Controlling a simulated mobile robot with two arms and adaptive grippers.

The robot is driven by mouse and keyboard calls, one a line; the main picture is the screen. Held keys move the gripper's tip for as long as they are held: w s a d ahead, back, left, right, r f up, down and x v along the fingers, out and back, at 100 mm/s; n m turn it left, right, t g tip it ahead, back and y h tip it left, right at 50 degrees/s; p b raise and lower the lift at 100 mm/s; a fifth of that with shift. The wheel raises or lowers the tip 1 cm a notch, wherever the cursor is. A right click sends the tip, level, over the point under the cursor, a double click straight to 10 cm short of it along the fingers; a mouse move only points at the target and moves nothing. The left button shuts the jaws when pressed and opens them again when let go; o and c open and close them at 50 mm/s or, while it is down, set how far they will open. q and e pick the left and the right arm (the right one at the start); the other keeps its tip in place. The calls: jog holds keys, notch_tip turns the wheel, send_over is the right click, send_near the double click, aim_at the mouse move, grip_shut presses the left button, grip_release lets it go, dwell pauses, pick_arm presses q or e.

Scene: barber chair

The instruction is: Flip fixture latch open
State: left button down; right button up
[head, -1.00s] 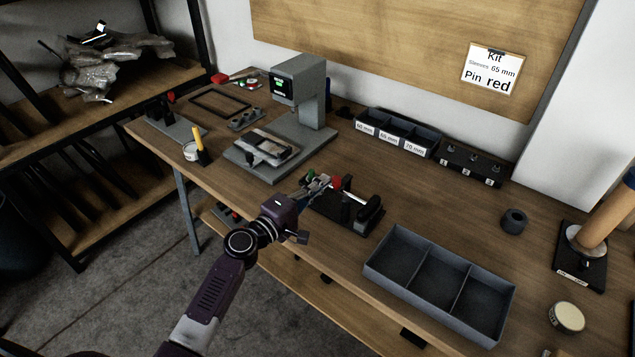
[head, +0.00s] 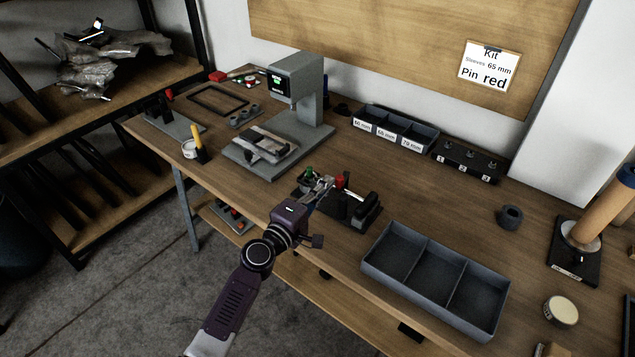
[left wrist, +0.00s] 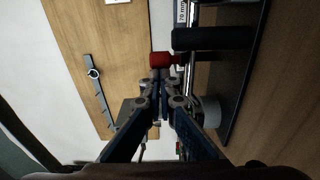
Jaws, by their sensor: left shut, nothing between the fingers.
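The fixture (head: 352,212) is a dark block-like device near the front edge of the workbench, with a red-tipped latch lever (head: 340,182) and a green part (head: 309,172) at its left. My left gripper (head: 326,184) is at the fixture, just left of the red tip, with its fingers shut and empty. In the left wrist view, the red knob (left wrist: 163,58) is straight ahead of the closed fingertips (left wrist: 160,78). I cannot tell whether they touch it. The gripper hides part of the fixture. My right gripper is not in view.
A grey three-part tray (head: 405,295) stands right of the fixture along the front edge. A grey press (head: 297,80) stands behind to the left. Labelled bins (head: 393,138) and a numbered holder (head: 468,162) stand along the back.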

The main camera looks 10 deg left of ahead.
pick_arm(q)
jog(key=shift+s+d, duration=0.2)
jog(key=shift+d, duration=0.4)
jog(key=shift+s+d, duration=0.15)
jog(key=shift+d, duration=0.45)
